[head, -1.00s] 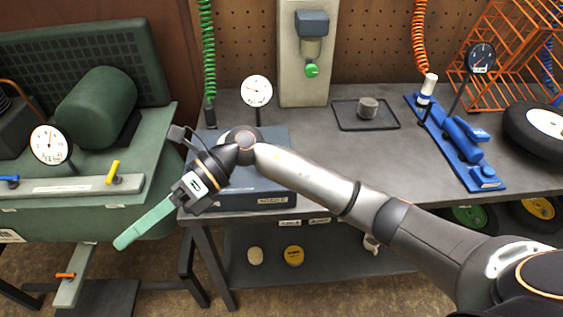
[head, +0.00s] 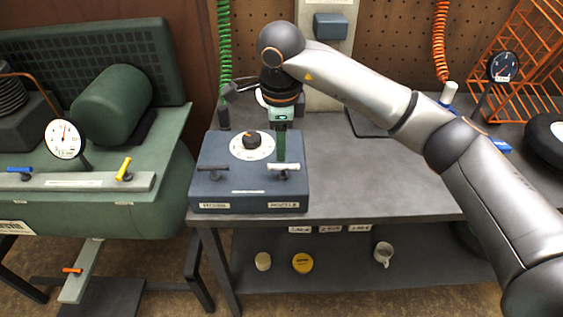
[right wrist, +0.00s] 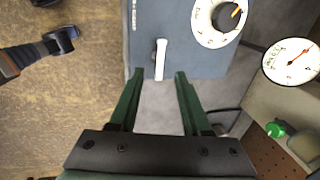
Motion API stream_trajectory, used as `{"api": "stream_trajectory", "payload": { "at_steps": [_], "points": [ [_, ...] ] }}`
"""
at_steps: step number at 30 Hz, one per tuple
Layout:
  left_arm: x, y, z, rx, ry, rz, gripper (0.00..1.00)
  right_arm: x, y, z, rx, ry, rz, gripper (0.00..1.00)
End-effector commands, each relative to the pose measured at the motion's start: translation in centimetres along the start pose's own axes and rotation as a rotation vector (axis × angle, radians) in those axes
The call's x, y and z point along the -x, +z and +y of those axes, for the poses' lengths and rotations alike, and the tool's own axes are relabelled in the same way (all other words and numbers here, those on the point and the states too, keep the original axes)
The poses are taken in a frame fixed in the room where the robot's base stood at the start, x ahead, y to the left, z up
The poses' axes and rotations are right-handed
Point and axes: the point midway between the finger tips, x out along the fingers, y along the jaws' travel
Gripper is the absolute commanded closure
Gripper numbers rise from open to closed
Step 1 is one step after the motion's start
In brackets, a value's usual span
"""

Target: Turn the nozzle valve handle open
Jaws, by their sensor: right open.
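The nozzle valve handle (head: 284,168) is a small white bar on the right front of a blue-grey control box (head: 236,190), above the nozzle label. In the right wrist view the white handle (right wrist: 160,60) lies just beyond the fingertips, lined up with the gap between them. My right gripper (head: 281,158) points down over the box, its green fingers close to the handle. In the right wrist view my right gripper (right wrist: 158,76) is open and empty. Whether a finger touches the handle I cannot tell. My left gripper is not in view.
A round dial (head: 252,146) with a black knob and a dark handle (head: 215,172) sit left of the nozzle handle. The bench top (head: 370,170) right of the box is clear. A green machine (head: 110,205) stands left.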

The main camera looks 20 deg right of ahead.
Motion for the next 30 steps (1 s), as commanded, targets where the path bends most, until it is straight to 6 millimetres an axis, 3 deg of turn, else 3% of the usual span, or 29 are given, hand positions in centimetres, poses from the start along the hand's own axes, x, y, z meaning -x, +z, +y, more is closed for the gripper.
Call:
{"api": "stream_trajectory", "payload": {
  "at_steps": [6, 12, 24, 30],
  "points": [
    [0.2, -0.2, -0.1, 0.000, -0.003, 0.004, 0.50, -4.6, 0.0, 0.1, -0.001, 0.005, 0.001, 0.52],
    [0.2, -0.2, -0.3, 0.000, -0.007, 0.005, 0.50, -7.1, 0.0, 0.0, 0.000, 0.003, -0.001, 0.52],
    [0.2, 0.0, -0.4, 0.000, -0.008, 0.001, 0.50, -7.9, 0.1, 0.0, 0.000, 0.000, -0.002, 0.52],
    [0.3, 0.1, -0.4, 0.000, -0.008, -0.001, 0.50, -7.9, 0.1, 0.0, 0.000, 0.001, -0.002, 0.73]
  ]
}}
